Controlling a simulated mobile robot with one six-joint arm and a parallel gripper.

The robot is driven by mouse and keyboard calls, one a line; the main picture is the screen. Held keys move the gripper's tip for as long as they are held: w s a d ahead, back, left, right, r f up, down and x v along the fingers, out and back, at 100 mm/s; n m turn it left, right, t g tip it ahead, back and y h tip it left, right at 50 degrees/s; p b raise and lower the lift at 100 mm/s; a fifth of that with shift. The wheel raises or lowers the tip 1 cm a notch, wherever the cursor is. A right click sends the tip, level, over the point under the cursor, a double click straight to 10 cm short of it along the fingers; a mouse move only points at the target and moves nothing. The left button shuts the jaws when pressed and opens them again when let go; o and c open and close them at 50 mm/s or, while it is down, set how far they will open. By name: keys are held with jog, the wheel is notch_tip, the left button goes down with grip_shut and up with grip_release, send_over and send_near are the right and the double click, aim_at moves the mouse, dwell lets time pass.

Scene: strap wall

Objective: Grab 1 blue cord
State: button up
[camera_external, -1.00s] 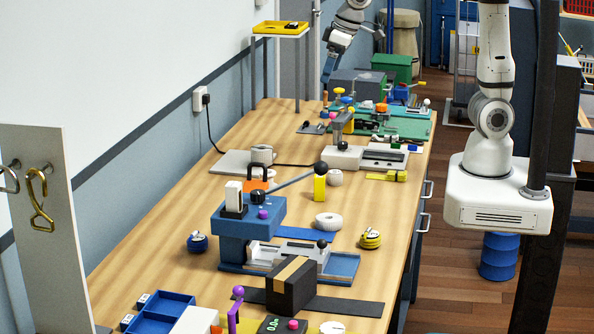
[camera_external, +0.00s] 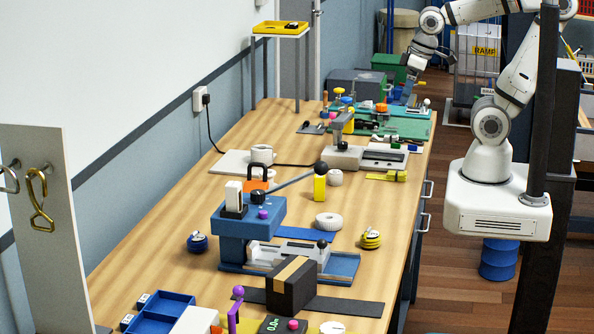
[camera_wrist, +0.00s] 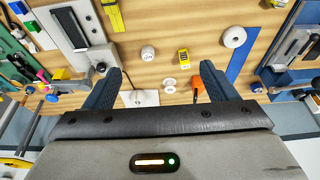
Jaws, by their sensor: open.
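No blue cord can be made out for certain in either view. A small round dark-blue bundle (camera_external: 197,242) sits on the left side of the bench; I cannot tell whether it is wound cord. My gripper (camera_external: 415,72) is raised at the bench's far right end, well away from that bundle. In the wrist view my gripper (camera_wrist: 160,82) has its two dark fingers wide apart, with nothing held between them. The bench top shows well beyond the fingers.
The wooden bench (camera_external: 190,290) holds a blue lever press (camera_external: 245,220), an orange padlock (camera_external: 257,183), a white roll (camera_external: 328,221) and a yellow-black bundle (camera_external: 371,239).

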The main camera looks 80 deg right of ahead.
jog(key=shift+c, duration=0.4)
jog(key=w+a+r+n+y+b, duration=0.15)
jog(key=w+a, duration=0.25)
jog(key=w, duration=0.4)
jog(key=w+a+n+b, duration=0.1)
jog(key=w+a+n, duration=0.2)
jog(key=w, duration=0.4)
jog(key=n+g+y+b, duration=0.2)
jog(key=n+y+b, duration=0.3)
jog(key=n, duration=0.6)
send_over(197, 237)
jog(key=s+d, duration=0.1)
jog(key=d, duration=0.3)
notch_tip(197, 237, down, 24)
jog(key=shift+s+a+r, duration=0.1)
jog(key=shift+a, duration=0.05)
jog(key=shift+w+p+x, duration=0.15)
jog(key=shift+p+x, duration=0.45)
jog(key=shift+x, duration=1.05)
jog(key=shift+w+p+x, duration=0.1)
jog(key=shift+p+x, duration=0.5)
jog(key=shift+x, duration=1.1)
